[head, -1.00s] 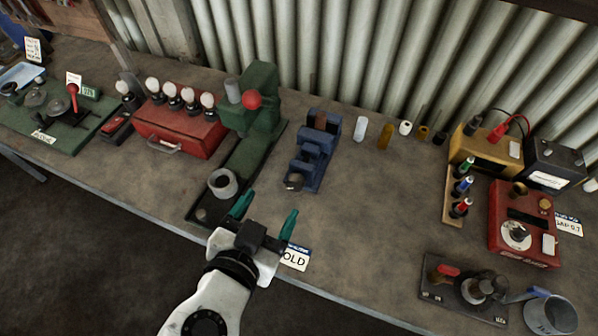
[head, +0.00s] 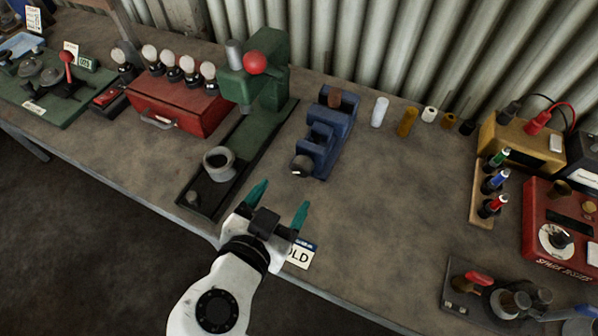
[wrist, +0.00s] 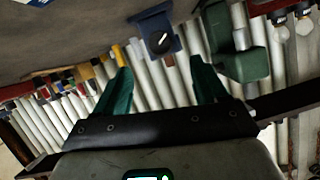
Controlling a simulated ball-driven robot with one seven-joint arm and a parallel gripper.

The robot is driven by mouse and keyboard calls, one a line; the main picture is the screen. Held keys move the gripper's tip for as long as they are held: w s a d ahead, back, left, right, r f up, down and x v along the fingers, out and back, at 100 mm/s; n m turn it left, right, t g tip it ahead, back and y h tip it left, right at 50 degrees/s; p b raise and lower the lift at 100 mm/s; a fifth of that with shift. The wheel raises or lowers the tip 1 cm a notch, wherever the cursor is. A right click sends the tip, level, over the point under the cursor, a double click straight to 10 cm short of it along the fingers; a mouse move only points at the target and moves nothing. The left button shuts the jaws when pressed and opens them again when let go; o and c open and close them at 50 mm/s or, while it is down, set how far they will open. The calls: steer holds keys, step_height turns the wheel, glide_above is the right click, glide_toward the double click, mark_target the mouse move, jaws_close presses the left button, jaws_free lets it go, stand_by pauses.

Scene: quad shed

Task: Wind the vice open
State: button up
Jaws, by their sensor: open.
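The blue vice (head: 326,137) stands on the bench in the middle of the head view. Its dark round handle end (head: 302,165) faces the front of the bench. In the wrist view the vice (wrist: 158,36) shows beyond and between my fingertips, with its dark round end toward me. My gripper (head: 279,203) is open and empty, its two green fingers pointing toward the back of the bench. It is in front of the vice and apart from it. The wrist view also shows the open gripper (wrist: 158,75).
A green press (head: 262,75) with a red knob and a grey cup (head: 219,163) on its base stands left of the vice. Small cylinders (head: 407,121) stand right of it. A white label (head: 300,255) lies by my gripper. Bare bench lies right of the vice.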

mark_target(298, 172)
steer(key=p+x, duration=0.1)
steer(key=x, duration=0.8)
steer(key=shift+w+f+p, duration=0.1)
steer(key=shift+w+p, duration=0.15)
steer(key=shift+p, duration=0.05)
steer(key=shift+c, duration=0.3)
steer(key=c, duration=1)
steer(key=shift+n+h+b, duration=0.3)
steer(key=shift+n+h, duration=0.5)
steer(key=shift+n, duration=0.4)
steer(key=shift+w+a+n+g+h, duration=0.1)
steer(key=shift+n+g+h, duration=0.3)
steer(key=shift+n+h, duration=0.6)
steer(key=n+h, duration=0.1)
steer(key=n, duration=0.1)
steer(key=n+h+b, duration=0.1)
steer(key=n, duration=0.1)
steer(key=shift+a+f+n, duration=0.1)
steer(key=shift+f+n, duration=0.05)
steer(key=shift+n, duration=0.15)
